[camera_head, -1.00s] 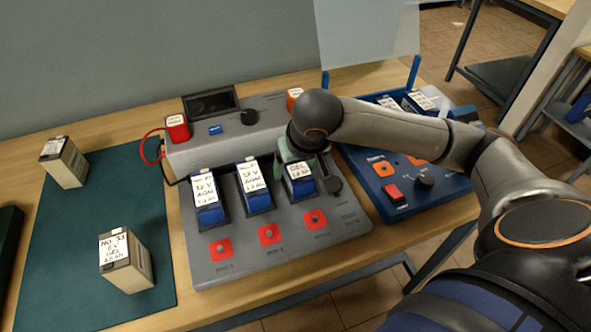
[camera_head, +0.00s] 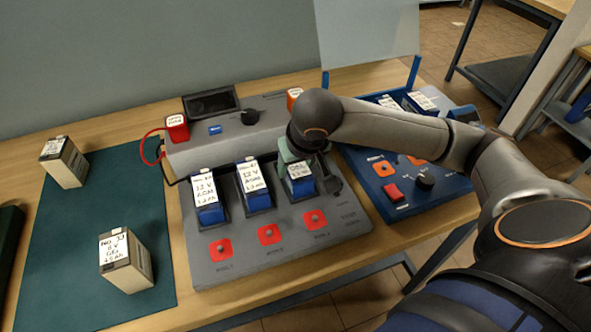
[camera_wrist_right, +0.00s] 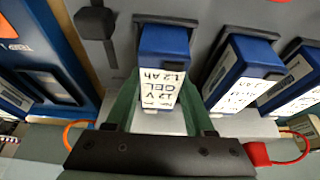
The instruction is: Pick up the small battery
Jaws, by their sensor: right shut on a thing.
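The small blue battery (camera_head: 299,187) with a white label reading 12V GEL 1.2Ah sits in the rightmost slot of the grey test station (camera_head: 222,255). My right gripper (camera_head: 294,160) is over it from above, with its green fingers partly hiding the label. In the right wrist view, the two green fingers of the gripper (camera_wrist_right: 160,100) are shut on both sides of the battery (camera_wrist_right: 164,44). The battery's far end is still at its dark slot. My left gripper is not in view.
Two more blue batteries (camera_head: 208,200) (camera_head: 253,188) stand in the slots to the left. Two beige batteries (camera_head: 66,163) (camera_head: 127,262) stand on the green mat (camera_head: 60,270). A blue device (camera_head: 372,190) sits right of the station, under my arm.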

